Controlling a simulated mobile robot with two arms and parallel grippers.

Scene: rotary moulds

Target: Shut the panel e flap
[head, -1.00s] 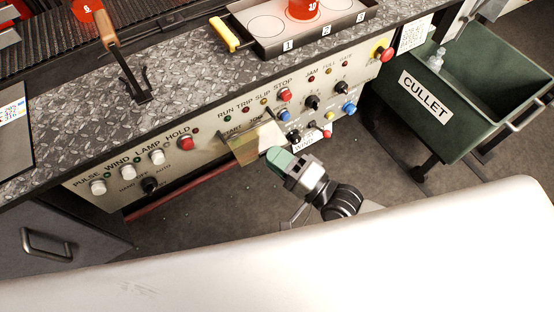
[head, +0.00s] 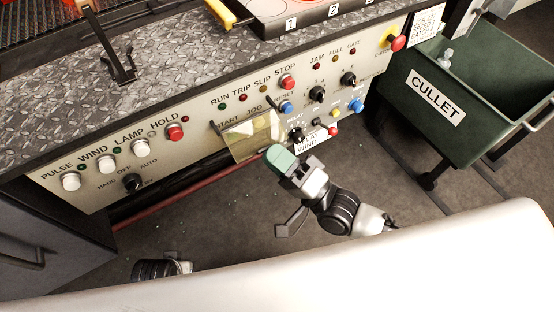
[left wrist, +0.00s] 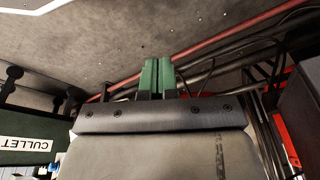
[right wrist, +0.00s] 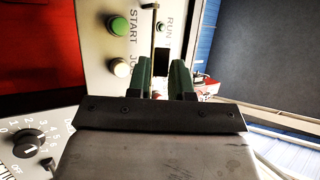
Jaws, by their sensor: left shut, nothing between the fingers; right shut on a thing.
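The flap (head: 252,139) is a clear yellowish plate at the START and JOG buttons on the cream control panel (head: 207,148). It stands out from the panel rather than lying flat. My right gripper (head: 276,155) is at its lower right corner, shut on the flap. In the right wrist view a thin edge (right wrist: 151,40), seemingly the flap edge-on, runs towards the green fingers (right wrist: 163,82); the green START button (right wrist: 121,26) is uncovered beside it. The grip itself is partly hidden. My left gripper (left wrist: 158,77) is shut and empty, with floor and a red pipe behind it.
Knobs and buttons (head: 318,95) lie right of the flap, close to my right gripper. A green CULLET bin (head: 480,120) stands at the right. A dark cabinet (head: 40,240) is at the left. The floor (head: 225,215) below the panel is open.

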